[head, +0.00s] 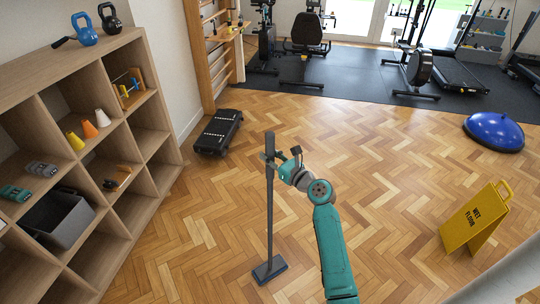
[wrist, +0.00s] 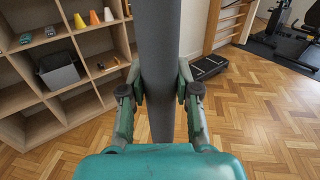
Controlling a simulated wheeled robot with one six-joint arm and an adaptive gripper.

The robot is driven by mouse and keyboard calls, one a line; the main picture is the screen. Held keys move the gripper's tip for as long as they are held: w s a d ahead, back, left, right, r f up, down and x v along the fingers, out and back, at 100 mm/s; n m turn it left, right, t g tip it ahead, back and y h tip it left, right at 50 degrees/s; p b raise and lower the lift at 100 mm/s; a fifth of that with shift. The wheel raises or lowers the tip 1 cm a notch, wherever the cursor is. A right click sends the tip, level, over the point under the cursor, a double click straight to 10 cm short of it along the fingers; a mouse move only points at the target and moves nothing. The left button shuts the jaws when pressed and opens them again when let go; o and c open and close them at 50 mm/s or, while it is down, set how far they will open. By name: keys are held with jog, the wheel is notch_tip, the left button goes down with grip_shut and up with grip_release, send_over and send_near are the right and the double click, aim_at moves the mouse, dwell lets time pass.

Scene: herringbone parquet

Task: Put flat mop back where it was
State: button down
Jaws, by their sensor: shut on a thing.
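The flat mop (head: 269,215) stands upright on the parquet, with a long dark grey handle and a flat dark head (head: 269,270) at the floor. My gripper (head: 277,166) is shut on the upper part of the handle. In the wrist view the handle (wrist: 160,60) runs vertically between the two fingers of my gripper (wrist: 159,95). The mop head is hidden in the wrist view. From these frames I cannot tell whether the head touches the floor or hangs just above it.
A wooden cubby shelf (head: 112,52) with kettlebells (head: 84,30), cones (head: 90,129) and a grey bin (head: 58,220) lines the left. A black step platform (head: 218,132) lies beyond it. A yellow wet-floor sign (head: 475,218) and a blue balance dome (head: 494,132) stand right. Central parquet is clear.

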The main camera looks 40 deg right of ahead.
jog(key=shift+f, duration=0.25)
dwell(0.5)
jog(key=c, duration=0.8)
grip_release()
jog(key=o, duration=0.4)
jog(key=shift+f, duration=0.2)
jog(key=shift+c, duration=0.2)
jog(key=s, duration=1.2)
jog(key=shift+d, duration=0.2)
